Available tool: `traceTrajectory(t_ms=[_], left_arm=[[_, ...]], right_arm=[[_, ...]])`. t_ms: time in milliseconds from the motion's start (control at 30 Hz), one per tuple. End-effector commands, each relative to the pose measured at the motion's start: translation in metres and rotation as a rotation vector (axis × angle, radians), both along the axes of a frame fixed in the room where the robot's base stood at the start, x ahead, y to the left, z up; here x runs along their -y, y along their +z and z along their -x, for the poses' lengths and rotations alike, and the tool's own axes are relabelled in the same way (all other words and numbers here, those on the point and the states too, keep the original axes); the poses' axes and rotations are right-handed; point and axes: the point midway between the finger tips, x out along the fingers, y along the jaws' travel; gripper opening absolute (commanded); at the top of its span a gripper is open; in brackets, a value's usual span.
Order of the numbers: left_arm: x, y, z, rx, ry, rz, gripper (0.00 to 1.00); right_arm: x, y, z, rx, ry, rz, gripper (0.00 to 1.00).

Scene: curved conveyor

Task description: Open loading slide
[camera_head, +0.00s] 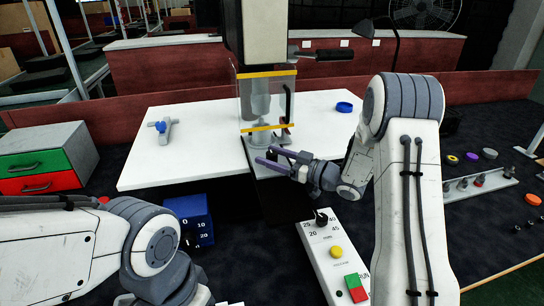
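My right gripper (270,157) is in the middle of the view, at the front of a machine. Its two purple-grey fingers point left and are apart, with nothing clearly between them. The machine (265,35) has a clear guard (252,100) with yellow strips at top and bottom, and a dark upright handle (288,104) at its right side. The fingers are just below and in front of the guard; I cannot tell whether they touch anything. I cannot clearly make out which part is the loading slide. My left arm shows at lower left, its gripper out of view.
A white table (195,115) carries a grey fixture with a blue knob (161,127) and a blue ring (344,107). A control panel (322,243) with a dial and coloured buttons stands in front. A blue box (191,219) and a green-and-red drawer unit (42,160) are at left.

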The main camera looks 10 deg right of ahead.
Motion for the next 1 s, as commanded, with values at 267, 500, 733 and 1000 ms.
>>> traceTrajectory(t_ms=[267, 500, 733, 1000], left_arm=[[0.0, 0.0, 0.0, 0.0, 0.0, 0.0, 0.0], [0.0, 0.0, 0.0, 0.0, 0.0, 0.0, 0.0], [0.0, 0.0, 0.0, 0.0, 0.0, 0.0, 0.0], [0.0, 0.0, 0.0, 0.0, 0.0, 0.0, 0.0]], right_arm=[[0.0005, 0.0, 0.0004, 0.0, 0.0, 0.0, 0.0], [0.0008, 0.0, 0.0005, 0.0, -0.001, 0.0, 0.0], [0.001, 0.0001, 0.0004, 0.0, -0.001, 0.0, 0.0], [0.0011, 0.0001, 0.0004, 0.0, -0.001, 0.0, 0.0]])
